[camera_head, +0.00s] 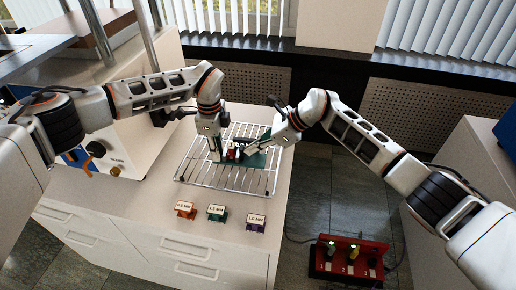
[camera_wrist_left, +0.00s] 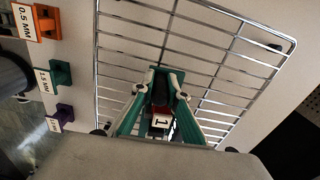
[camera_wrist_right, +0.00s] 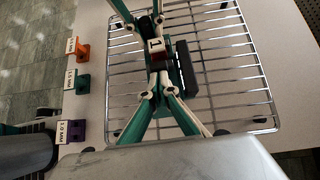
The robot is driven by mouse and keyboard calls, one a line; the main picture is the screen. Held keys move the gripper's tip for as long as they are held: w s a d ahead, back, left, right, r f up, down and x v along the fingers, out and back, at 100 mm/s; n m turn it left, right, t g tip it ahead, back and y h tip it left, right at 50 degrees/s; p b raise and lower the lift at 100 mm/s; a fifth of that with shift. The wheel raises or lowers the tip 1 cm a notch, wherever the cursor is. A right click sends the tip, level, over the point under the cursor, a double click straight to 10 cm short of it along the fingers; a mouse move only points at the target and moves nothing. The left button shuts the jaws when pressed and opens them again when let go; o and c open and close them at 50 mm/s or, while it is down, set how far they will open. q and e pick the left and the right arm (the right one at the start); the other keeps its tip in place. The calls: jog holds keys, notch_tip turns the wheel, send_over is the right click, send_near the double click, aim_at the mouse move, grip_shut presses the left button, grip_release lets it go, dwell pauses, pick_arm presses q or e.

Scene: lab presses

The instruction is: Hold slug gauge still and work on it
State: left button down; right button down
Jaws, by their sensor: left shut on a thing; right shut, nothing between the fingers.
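The slug gauge (camera_head: 232,153) is a small red and dark piece with a white label reading 1. It is above the wire rack, between my two grippers. My left gripper (camera_head: 222,154) is shut on it; in the left wrist view the label (camera_wrist_left: 160,121) shows between the fingers. My right gripper (camera_head: 246,153) is shut and empty, its tips close beside the gauge. In the right wrist view the gauge (camera_wrist_right: 156,46) is just beyond my right fingertips (camera_wrist_right: 160,72); whether they touch cannot be told. A dark bar (camera_wrist_right: 186,68) is beside it. Fingers hide part of the gauge.
A red stand (camera_head: 347,261) with numbered places is lower right. A machine with knobs (camera_head: 105,150) is at left.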

jog(key=shift+d, duration=0.1)
jog(key=d, duration=0.4)
jog(key=shift+d+r, duration=0.35)
jog(key=shift+d, duration=0.05)
jog(key=v, duration=0.9)
jog(key=shift+s, duration=0.15)
jog(key=shift+a, duration=0.15)
pick_arm(q)
jog(key=c, duration=1.9)
grip_release()
